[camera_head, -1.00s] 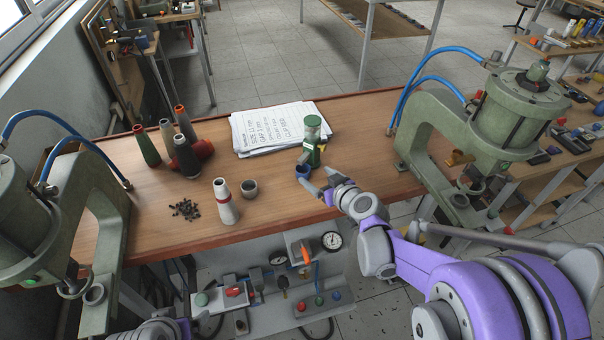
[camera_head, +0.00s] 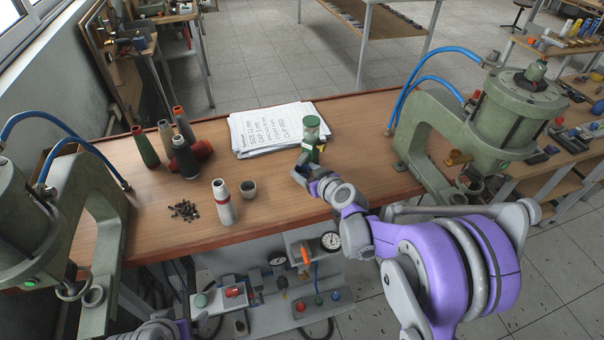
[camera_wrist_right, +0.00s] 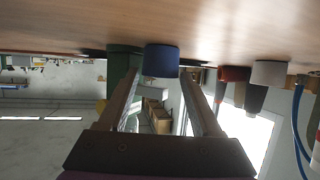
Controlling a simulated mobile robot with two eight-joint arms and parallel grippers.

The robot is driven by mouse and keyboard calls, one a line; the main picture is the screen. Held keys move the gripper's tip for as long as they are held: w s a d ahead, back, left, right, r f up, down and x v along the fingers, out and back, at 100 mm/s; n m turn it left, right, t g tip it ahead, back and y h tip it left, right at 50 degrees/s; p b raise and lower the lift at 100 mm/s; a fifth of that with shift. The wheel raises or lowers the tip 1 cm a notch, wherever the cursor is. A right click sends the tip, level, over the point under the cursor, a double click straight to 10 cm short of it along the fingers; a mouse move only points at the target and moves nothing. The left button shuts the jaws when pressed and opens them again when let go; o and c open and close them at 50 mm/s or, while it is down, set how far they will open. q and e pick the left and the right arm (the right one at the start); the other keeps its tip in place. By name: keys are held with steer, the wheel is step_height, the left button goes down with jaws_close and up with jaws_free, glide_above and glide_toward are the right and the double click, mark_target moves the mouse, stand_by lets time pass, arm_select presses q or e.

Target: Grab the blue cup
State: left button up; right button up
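The blue cup (camera_wrist_right: 161,61) shows in the right wrist view, which is upside down, standing on the table. It sits at the gap between the fingertips of my right gripper (camera_head: 306,178). The two fingers are spread, with one on each side of the cup in that view, and small gaps show. I cannot tell how far between the fingers the cup lies. In the head view the gripper mostly hides the cup. My left gripper is out of sight; only part of the left arm shows at the bottom edge.
A green bottle (camera_head: 311,147) stands just behind the right gripper. A grey cup (camera_head: 248,190), a white cone (camera_head: 223,203), dark pellets (camera_head: 184,210) and several thread cones stand left. Papers (camera_head: 275,128) lie behind. Green presses flank the table (camera_head: 270,222).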

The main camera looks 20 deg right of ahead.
jaws_close()
